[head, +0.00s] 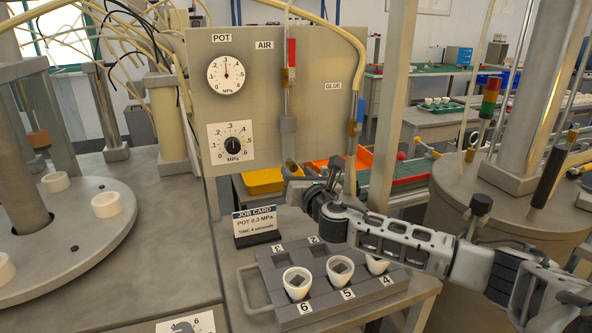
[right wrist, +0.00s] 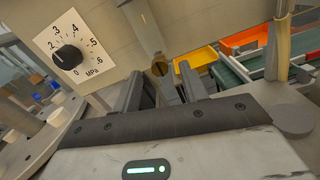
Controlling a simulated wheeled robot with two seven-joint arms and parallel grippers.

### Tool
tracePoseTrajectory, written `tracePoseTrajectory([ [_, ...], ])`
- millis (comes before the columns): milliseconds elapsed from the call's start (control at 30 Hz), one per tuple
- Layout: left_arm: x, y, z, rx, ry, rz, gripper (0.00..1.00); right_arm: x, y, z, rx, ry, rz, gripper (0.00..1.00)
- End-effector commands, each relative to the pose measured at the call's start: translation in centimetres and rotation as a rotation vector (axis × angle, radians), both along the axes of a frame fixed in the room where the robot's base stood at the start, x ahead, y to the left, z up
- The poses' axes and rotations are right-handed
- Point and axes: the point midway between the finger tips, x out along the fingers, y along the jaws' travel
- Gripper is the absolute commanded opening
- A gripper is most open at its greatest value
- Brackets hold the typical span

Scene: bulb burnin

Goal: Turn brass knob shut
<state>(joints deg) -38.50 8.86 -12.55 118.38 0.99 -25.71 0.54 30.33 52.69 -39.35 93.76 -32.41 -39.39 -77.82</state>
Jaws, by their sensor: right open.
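The brass knob (head: 291,166) is at the lower end of the line labelled AIR on the grey panel (head: 260,110). In the right wrist view the brass knob (right wrist: 160,67) shows beyond and between the two dark fingers. My right gripper (head: 315,185) is in front of the panel's lower right part, just beside the knob in the picture. My right gripper (right wrist: 165,88) is open, with nothing seen between its fingers. I cannot tell whether a finger touches the knob. My left gripper is not in view.
A POT gauge (head: 226,74) and a black dial (head: 233,144) are on the panel. The GLUE line (head: 354,120) hangs at right. A job card (head: 257,226) and a grey rack (head: 270,275) with white cups (head: 297,282) stand below my right arm. Yellow (head: 264,181) and red bins lie behind.

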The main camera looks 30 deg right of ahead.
Motion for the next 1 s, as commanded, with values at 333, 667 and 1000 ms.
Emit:
tracePoseTrajectory([
  [333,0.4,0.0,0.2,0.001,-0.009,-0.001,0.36,1.8,-0.4,0.0,-0.001,0.001,0.000,0.43],
  [667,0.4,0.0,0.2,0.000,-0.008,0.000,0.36,1.7,-0.4,0.0,0.000,0.000,0.000,0.00],
  [1000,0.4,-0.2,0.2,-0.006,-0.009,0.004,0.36,1.7,-0.4,-0.1,0.033,-0.007,0.000,0.00],
])
